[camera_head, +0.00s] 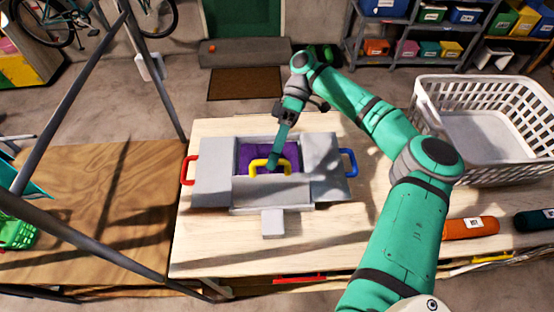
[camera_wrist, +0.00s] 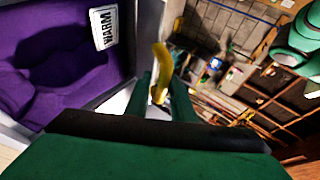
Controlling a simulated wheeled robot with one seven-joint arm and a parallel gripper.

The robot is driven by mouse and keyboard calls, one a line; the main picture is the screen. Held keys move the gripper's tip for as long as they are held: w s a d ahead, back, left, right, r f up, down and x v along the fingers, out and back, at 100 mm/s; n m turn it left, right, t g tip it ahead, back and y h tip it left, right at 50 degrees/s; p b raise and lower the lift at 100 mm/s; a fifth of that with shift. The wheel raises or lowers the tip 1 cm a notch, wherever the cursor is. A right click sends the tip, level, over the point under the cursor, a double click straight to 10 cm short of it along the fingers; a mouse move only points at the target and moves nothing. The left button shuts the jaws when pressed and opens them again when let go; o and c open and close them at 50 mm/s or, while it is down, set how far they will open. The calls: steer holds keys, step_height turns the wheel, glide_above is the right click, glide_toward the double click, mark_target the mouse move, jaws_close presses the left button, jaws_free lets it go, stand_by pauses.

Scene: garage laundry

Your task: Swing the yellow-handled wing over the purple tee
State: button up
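The folding board lies on the wooden table, with the purple tee (camera_head: 254,152) in its middle. The yellow-handled wing (camera_head: 262,193) is a grey panel at the near side, raised, with its yellow handle (camera_head: 257,164) at the top, in front of part of the tee. My gripper (camera_head: 273,163) reaches down to this handle. In the wrist view my gripper (camera_wrist: 162,98) has its two fingers on either side of the yellow handle (camera_wrist: 162,65) and looks shut on it.
The red-handled wing (camera_head: 213,172) and blue-handled wing (camera_head: 322,160) lie open left and right. A white laundry basket (camera_head: 480,125) stands at right, near an orange roll (camera_head: 470,228). A grey block (camera_head: 272,223) sits in front of the board. The table's front is mostly clear.

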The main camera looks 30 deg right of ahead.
steer(key=r, duration=0.3)
steer(key=shift+s+r, duration=0.25)
steer(key=shift+s, duration=0.05)
step_height(320, 180, up, 5)
glide_above(278, 186)
steer(key=s+a+r, duration=0.3)
steer(key=s+r, duration=0.1)
steer(key=s, duration=0.4)
steer(key=shift+a+r, duration=0.2)
steer(key=shift+a, duration=0.2)
steer(key=shift+s, duration=0.1)
